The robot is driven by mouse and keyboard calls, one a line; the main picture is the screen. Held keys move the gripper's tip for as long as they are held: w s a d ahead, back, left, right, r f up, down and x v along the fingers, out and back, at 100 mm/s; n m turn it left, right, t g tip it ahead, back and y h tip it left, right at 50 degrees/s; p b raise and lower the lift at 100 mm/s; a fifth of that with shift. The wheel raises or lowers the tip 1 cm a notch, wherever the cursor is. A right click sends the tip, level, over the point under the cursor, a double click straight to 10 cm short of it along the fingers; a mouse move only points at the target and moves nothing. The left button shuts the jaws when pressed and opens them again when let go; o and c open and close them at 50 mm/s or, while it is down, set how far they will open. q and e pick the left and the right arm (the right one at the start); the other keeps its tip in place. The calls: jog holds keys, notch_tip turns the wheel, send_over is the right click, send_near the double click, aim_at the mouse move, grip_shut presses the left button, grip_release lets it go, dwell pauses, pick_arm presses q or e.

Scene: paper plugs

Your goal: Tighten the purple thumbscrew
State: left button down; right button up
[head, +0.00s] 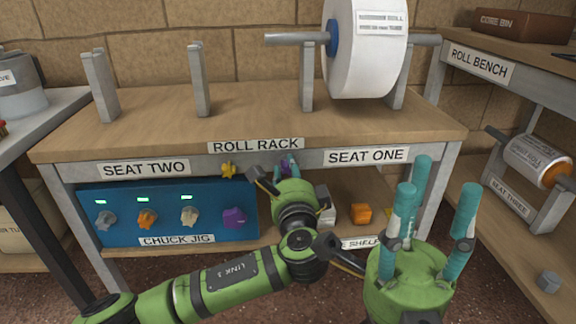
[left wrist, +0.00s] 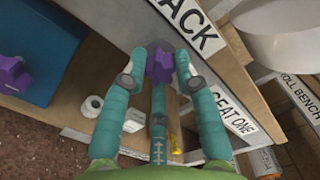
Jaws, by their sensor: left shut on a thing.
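The purple thumbscrew (left wrist: 160,66) sits on the front edge of the roll rack, between the ROLL RACK and SEAT ONE labels. In the head view only a bit of it (head: 283,167) shows behind my left gripper. My left gripper (left wrist: 158,75) has its teal fingers closed around the thumbscrew from several sides; in the head view its fingers (head: 290,165) are mostly hidden by its green body. My right gripper (head: 432,190) is at the lower right, empty, with its teal fingers pointing up and spread apart. How tight the screw is cannot be seen.
A yellow thumbscrew (head: 228,170) is on the same edge by SEAT TWO. The blue chuck jig (head: 170,230) below holds several knobs, including a purple one (head: 234,217). A white roll (head: 365,50) hangs above. An orange block (head: 361,213) stands on the lower shelf.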

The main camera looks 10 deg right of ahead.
pick_arm(q)
jog(key=shift+r+m+p, duration=0.1)
jog(key=shift+m+p, duration=1.8)
jog(key=shift+p, duration=0.8)
jog(key=m+p, duration=0.3)
jog(key=p, duration=0.1)
jog(key=m+p, duration=0.3)
jog(key=p, duration=0.1)
jog(key=shift+m, duration=0.3)
jog(key=m+p, duration=0.4)
jog(key=shift+p, duration=0.3)
jog(key=c, duration=1)
grip_release()
